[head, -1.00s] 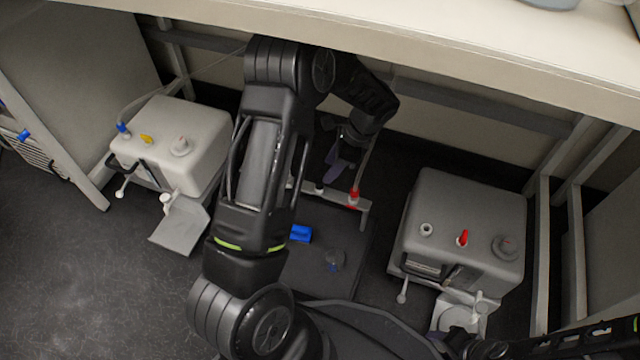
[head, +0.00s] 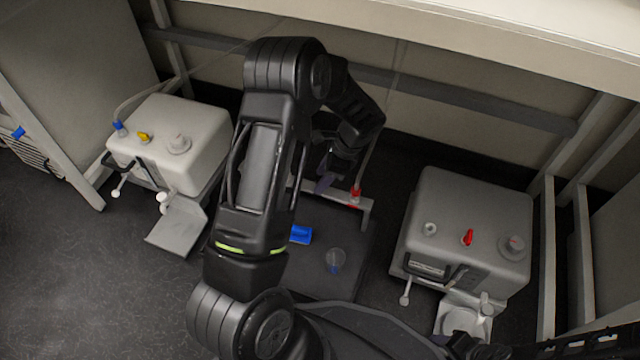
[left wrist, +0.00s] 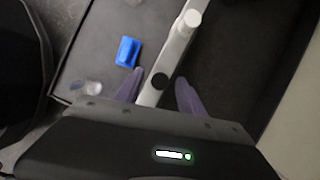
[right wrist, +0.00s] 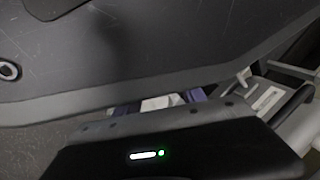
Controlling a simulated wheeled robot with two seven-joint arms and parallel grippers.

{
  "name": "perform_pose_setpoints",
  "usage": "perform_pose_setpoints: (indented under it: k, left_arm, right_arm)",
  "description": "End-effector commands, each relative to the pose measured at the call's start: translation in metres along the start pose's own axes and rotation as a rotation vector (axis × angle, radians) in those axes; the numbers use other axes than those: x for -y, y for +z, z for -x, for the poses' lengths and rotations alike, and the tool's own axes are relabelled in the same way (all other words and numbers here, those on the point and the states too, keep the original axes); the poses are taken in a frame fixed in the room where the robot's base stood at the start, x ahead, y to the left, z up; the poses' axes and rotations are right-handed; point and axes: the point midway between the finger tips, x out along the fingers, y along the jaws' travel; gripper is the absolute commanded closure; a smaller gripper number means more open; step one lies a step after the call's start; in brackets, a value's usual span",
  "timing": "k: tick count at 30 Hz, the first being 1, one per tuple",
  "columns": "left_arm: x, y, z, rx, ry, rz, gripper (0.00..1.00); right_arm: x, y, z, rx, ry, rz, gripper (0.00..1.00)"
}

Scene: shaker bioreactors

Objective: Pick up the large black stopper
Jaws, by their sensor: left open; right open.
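My left gripper (left wrist: 159,75) is open. In the head view the left gripper (head: 325,182) is over the rack bar (head: 362,205), and I cannot make out the stopper there. My right gripper (right wrist: 160,103) is open, low beside the right grey box, with a pale part showing between its fingers.
A blue block (head: 300,234) and a clear cup (head: 336,260) are on the dark platform (head: 320,285). A red-tipped fitting (head: 355,194) stands at the bar's right end. Boxes with ports stand left (head: 185,135) and right (head: 470,225). A bench top (head: 480,60) overhangs behind.

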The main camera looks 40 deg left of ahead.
Motion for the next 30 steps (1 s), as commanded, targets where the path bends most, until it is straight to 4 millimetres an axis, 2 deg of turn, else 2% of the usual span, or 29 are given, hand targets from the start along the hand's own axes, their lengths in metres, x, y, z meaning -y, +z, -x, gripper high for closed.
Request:
perform_pose_setpoints:
  k: [14, 30]
  left_arm:
    - [-0.0001, 0.0000, 0.0008, 0.000, 0.000, 0.000, 0.54]
    - [0.0000, 0.0000, 0.0008, 0.000, 0.000, 0.000, 0.97]
  right_arm:
    - [0.0000, -0.0002, 0.0006, 0.000, 0.000, 0.000, 0.52]
    - [0.0000, -0.0001, 0.0006, 0.000, 0.000, 0.000, 0.52]
